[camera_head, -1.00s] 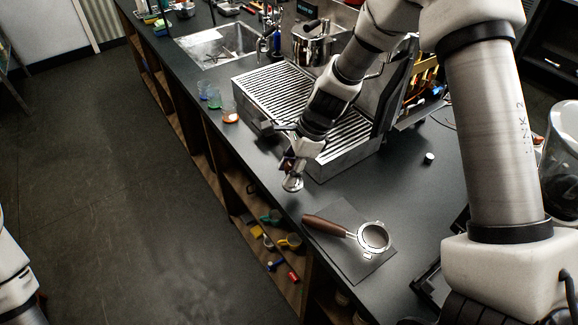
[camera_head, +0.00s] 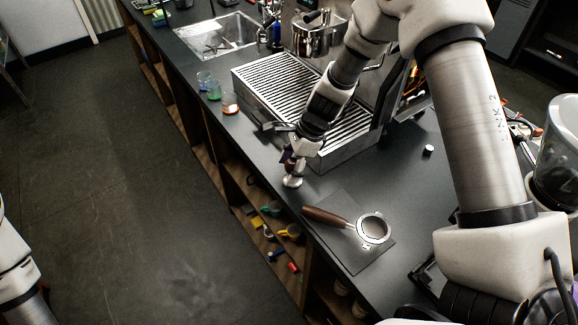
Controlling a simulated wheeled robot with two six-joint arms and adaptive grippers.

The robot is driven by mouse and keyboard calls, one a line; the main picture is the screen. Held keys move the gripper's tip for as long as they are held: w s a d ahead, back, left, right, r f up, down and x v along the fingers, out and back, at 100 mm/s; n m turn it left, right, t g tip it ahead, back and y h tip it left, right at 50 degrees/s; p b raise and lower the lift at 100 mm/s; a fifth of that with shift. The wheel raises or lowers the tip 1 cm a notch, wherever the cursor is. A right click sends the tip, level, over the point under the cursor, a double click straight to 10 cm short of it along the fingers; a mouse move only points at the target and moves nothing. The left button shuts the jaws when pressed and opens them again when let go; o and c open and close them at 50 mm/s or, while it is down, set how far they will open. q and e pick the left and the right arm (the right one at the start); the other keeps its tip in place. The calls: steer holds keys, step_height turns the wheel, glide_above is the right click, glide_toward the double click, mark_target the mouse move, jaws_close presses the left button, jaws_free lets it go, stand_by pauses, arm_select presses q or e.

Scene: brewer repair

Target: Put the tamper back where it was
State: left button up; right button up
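The tamper (camera_head: 293,181) has a round metal base and a dark handle. It is upright at the counter's front edge, left of the portafilter mat. My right gripper (camera_head: 294,160) is around its handle from above and appears shut on it; the fingers are small and partly hidden. Whether the base touches the counter I cannot tell. My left gripper is out of view; only part of my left arm shows at the lower left edge.
A portafilter (camera_head: 373,229) with a brown handle lies on a dark mat (camera_head: 345,262). The espresso machine's drip tray (camera_head: 280,88) is behind the tamper.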

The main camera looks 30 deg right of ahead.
steer(key=shift+r, duration=0.1)
steer(key=shift+r, duration=0.3)
steer(key=p+v, duration=0.1)
steer(key=v, duration=1)
steer(key=shift+d+r, duration=0.25)
steer(key=shift+r, duration=0.05)
steer(key=shift+s, duration=0.15)
